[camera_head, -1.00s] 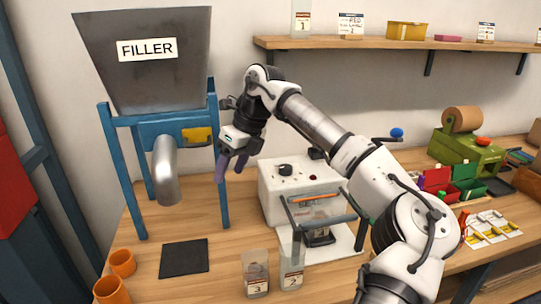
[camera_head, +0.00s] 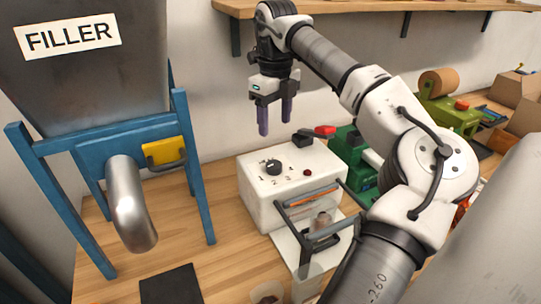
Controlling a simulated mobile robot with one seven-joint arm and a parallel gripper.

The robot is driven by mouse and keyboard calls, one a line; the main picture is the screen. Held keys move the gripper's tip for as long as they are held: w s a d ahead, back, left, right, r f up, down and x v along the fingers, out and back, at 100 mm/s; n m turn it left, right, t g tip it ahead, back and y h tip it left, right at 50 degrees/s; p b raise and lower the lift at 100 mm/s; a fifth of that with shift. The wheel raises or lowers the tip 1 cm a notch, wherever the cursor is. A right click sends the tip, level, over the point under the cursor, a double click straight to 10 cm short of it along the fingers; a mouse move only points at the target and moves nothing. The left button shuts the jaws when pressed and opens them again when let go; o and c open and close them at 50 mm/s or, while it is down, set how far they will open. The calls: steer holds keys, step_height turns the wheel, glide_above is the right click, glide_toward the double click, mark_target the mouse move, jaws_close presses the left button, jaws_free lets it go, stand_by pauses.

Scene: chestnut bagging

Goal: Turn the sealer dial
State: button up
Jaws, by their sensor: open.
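The sealer (camera_head: 258,203) is a white box on the wooden bench, right of the filler. Its black dial (camera_head: 273,167) is on the top face, with small numbers printed around it. A red button (camera_head: 307,172) is to the right of the dial. My gripper (camera_head: 275,117) points down with two purple fingers apart and empty. In the picture it is above the dial and not touching it. The sealer's front has a grey bar frame (camera_head: 312,200) with a bag partly visible below it.
The filler (camera_head: 85,85) with its blue stand and metal spout (camera_head: 130,205) is at the left. A black mat (camera_head: 170,285) lies on the bench below. A black lever with a red handle (camera_head: 324,131) rises behind the sealer. A green paper-roll machine (camera_head: 450,112) stands at the right.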

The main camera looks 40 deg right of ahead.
mark_target(274, 164)
step_height(274, 164, down, 12)
steer(key=shift+r+p, duration=0.1)
steer(key=shift+p, duration=0.95)
steer(key=c, duration=1)
